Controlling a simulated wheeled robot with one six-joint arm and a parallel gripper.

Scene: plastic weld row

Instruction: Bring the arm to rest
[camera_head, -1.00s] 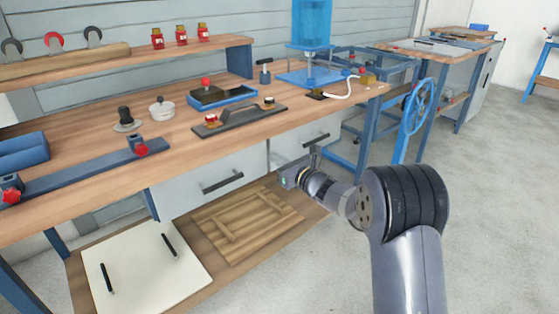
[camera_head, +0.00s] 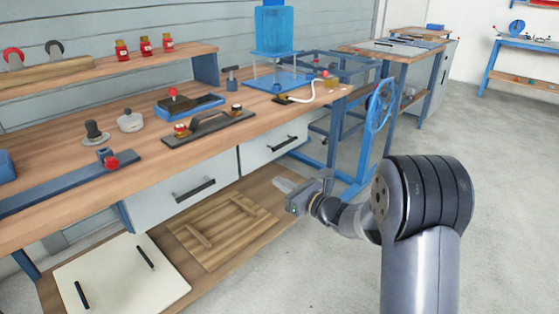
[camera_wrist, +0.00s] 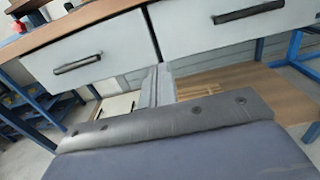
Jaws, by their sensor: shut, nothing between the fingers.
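My gripper (camera_head: 287,188) is at the end of my grey arm, in front of the bench and below its drawers in the head view. Its fingers are together with nothing between them. In the wrist view the shut fingers (camera_wrist: 157,86) point toward the bench, below two drawer fronts. The arm reaches in from the lower right, and the gripper shows apart from the drawers. I cannot tell its exact gap to the lower shelf.
The wooden workbench (camera_head: 70,170) carries clamps, jars and a blue fixture. Two grey drawers with black handles, the left drawer (camera_head: 170,180) and right drawer (camera_head: 260,157), face me. A wooden panel (camera_head: 220,230) and a white board (camera_head: 120,285) lie on the lower shelf. Open floor (camera_head: 510,180) is at right.

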